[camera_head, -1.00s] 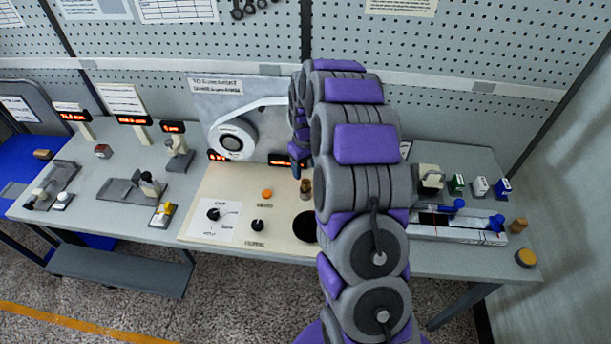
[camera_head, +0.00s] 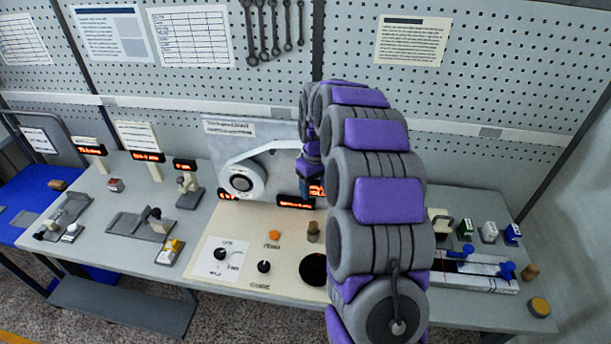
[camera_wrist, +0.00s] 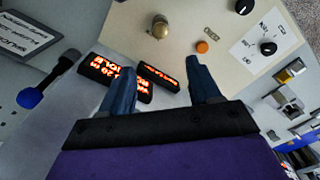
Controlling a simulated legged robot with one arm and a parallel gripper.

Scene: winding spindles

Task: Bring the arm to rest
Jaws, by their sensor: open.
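My gripper (camera_wrist: 160,74) shows in the wrist view with its two dark blue fingers spread apart and nothing between them. It hangs above the workbench (camera_head: 120,268), over dark display boxes with glowing orange text (camera_wrist: 158,78). In the head view my purple and grey arm rises from the bottom, arches over the bench and bends down at its far end. The fingers are mostly hidden there behind the arm. I cannot tell the exact height of the gripper above the displays.
A cream panel (camera_head: 213,285) carries black knobs, an orange button (camera_head: 274,235) and a brass-coloured knob (camera_head: 313,231). A white reel (camera_head: 242,178) stands behind it. Blue-handled slides (camera_head: 506,271) lie right of my arm. A pegboard wall (camera_head: 400,90) closes the back.

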